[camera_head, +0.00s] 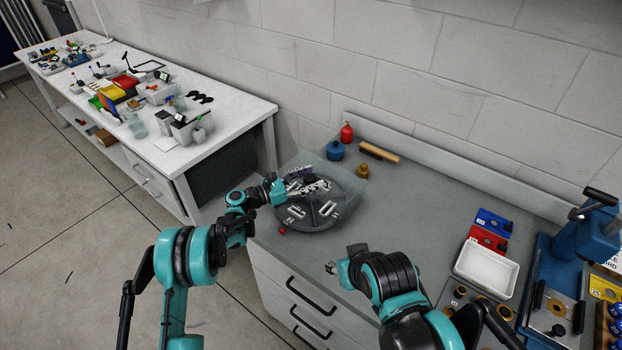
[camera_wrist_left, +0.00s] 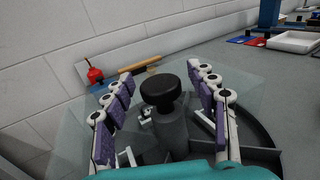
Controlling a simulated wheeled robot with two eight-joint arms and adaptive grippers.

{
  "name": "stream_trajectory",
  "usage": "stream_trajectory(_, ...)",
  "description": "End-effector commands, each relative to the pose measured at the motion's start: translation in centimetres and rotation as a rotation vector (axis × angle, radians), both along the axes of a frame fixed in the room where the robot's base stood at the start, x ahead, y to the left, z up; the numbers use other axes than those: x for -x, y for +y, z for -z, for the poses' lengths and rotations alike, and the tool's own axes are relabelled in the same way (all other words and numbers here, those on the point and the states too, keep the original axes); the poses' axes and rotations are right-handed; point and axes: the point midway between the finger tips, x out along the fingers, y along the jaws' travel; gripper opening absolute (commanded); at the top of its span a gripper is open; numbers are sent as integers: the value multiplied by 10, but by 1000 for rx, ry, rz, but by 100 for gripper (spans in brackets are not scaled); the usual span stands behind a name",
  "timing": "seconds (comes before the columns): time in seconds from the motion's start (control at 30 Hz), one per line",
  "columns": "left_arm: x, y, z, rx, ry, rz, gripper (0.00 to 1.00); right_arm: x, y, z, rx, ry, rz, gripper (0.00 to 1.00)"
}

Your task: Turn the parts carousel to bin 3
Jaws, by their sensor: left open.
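The parts carousel (camera_head: 312,228) is a round dark grey tray with divided bins near the left end of the grey bench. Light metal parts (camera_head: 328,208) lie in some bins; I cannot read any bin numbers. My left gripper (camera_head: 312,186) is over the carousel's middle. In the left wrist view, its open purple-padded fingers (camera_wrist_left: 165,105) stand on either side of the black knob (camera_wrist_left: 160,88) on the grey hub (camera_wrist_left: 172,133). I see a gap on both sides of the knob. My right gripper (camera_head: 335,268) is over the bench front, apart from the carousel; its fingers are too small to judge.
A red bottle (camera_head: 347,132), a blue container (camera_head: 335,151), a brass-coloured piece (camera_head: 362,171) and a wooden-handled tool (camera_head: 379,152) stand behind the carousel. A see-through sheet shows around it. A white tray (camera_head: 487,268) and a blue press (camera_head: 585,240) are at right. The bench middle is clear.

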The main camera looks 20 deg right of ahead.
Motion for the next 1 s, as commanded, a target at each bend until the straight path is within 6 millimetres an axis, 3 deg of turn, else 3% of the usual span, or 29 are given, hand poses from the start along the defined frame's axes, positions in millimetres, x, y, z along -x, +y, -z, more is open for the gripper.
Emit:
stream_trajectory(0.3, -1, -3, 0, 0, -1, -1, 55, 0, 0, 0, 0, 0, 0, 40)
stream_trajectory(0.5, -1, -3, 0, 0, -1, -1, 2, 0, 0, 0, 0, 0, 0, 40)
stream_trajectory(0.53, -1, -3, 0, 0, -1, 0, 0, 0, 0, 0, 0, 0, 0, 40)
stream_trajectory(1.0, -1, -4, 0, 0, -1, -14, 0, 0, 0, 1, 0, 0, 0, 40)
